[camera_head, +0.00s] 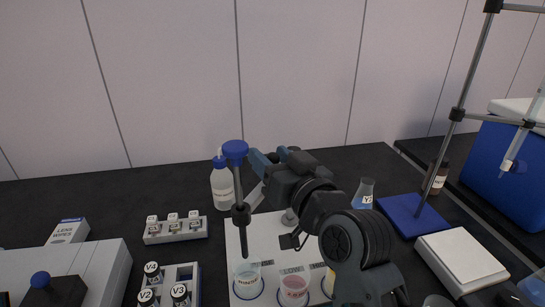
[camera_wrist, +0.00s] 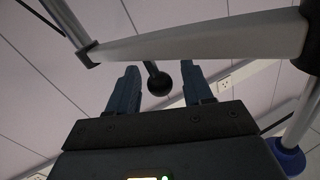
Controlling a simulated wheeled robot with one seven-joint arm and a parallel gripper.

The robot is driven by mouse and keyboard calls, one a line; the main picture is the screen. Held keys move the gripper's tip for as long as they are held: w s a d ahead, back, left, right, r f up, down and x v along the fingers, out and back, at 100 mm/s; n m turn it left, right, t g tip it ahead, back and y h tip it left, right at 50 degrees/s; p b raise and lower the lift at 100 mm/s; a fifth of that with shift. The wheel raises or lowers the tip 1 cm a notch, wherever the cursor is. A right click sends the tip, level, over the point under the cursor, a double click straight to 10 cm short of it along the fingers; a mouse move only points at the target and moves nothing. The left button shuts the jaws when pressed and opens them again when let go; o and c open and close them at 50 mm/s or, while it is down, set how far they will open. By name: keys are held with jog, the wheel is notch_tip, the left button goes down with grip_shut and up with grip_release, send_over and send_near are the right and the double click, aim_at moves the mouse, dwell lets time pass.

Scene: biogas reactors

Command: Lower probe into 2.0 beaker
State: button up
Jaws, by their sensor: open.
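The probe (camera_head: 243,235) is a dark rod hanging upright below a dark collar, with a grey stem and a blue cap (camera_head: 235,150) above. Its lower tip hangs over or just behind the left beaker (camera_head: 247,279); it cannot be told if it is inside. A pink beaker (camera_head: 293,287) and a partly hidden yellow one (camera_head: 328,283) stand to the right. Their labels are too small to read surely. My gripper (camera_head: 257,160) is open beside the blue cap. In the wrist view a dark ball on a stem (camera_wrist: 158,82) shows between the open fingers (camera_wrist: 160,88).
A white bottle (camera_head: 222,186) stands behind the probe. Vial racks (camera_head: 177,231) are at the left, with a lens wipes box (camera_head: 68,231). A flask (camera_head: 364,193), a blue stand base (camera_head: 413,214) and a white balance (camera_head: 462,260) are at the right. My arm hides part of the mat.

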jog(key=shift+c, duration=0.5)
grip_shut()
